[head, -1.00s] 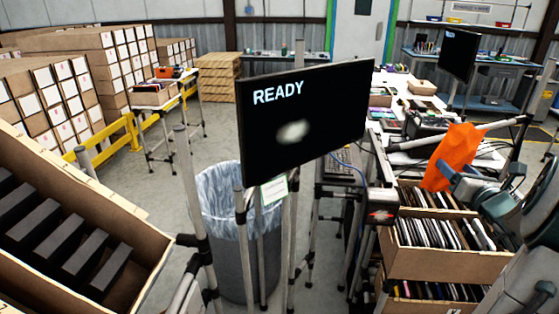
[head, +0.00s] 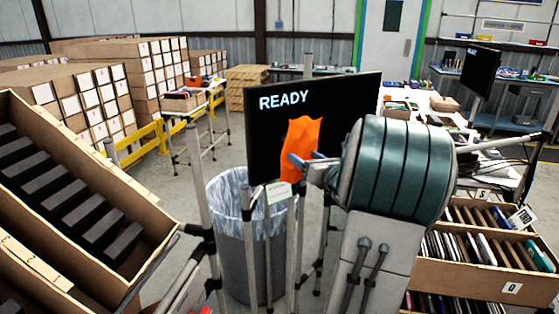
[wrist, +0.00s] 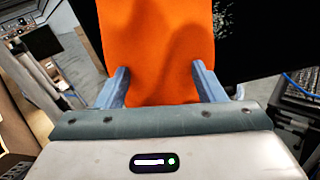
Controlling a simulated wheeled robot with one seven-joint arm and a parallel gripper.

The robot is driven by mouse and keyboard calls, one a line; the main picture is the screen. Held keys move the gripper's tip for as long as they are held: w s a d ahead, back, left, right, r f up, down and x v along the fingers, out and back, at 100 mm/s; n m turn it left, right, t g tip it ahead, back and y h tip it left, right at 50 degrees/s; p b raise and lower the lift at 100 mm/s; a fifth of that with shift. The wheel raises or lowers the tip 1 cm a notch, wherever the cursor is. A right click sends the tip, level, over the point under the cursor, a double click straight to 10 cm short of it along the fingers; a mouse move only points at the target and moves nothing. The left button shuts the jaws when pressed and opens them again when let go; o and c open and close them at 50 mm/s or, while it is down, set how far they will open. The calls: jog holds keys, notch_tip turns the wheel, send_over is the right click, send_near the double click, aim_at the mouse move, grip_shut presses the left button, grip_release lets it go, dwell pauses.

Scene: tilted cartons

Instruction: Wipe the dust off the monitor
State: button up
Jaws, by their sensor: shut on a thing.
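The monitor (head: 355,95) is a black screen showing "READY", standing in the middle of the head view. My gripper (head: 304,160) is shut on an orange cloth (head: 303,142) and holds it up in front of the monitor's lower middle. The cloth and my arm hide part of the screen, and no dust patch shows in the head view. In the wrist view the cloth (wrist: 155,50) fills the space between the fingers, with the dark screen (wrist: 255,40) behind it and pale specks on it near the cloth. I cannot tell whether the cloth touches the screen.
A grey bin (head: 245,262) with a clear liner stands below the monitor among metal posts. A tilted carton (head: 150,215) with black items is at left. Cartons of files (head: 500,275) are at lower right. A cluttered table (head: 450,115) is behind my arm.

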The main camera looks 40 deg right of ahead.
aim_at(283, 143)
jog(key=shift+w+a, duration=0.15)
jog(key=shift+w, duration=3.05)
jog(key=shift+w, duration=1)
jog(key=shift+d, duration=0.25)
jog(key=shift+s+d+p, duration=0.2)
jog(key=shift+d+p, duration=0.7)
jog(key=shift+d, duration=2.05)
jog(key=shift+s+d+p, duration=0.15)
jog(key=shift+d+p, duration=0.75)
jog(key=shift+d, duration=2)
jog(key=shift+b, duration=0.3)
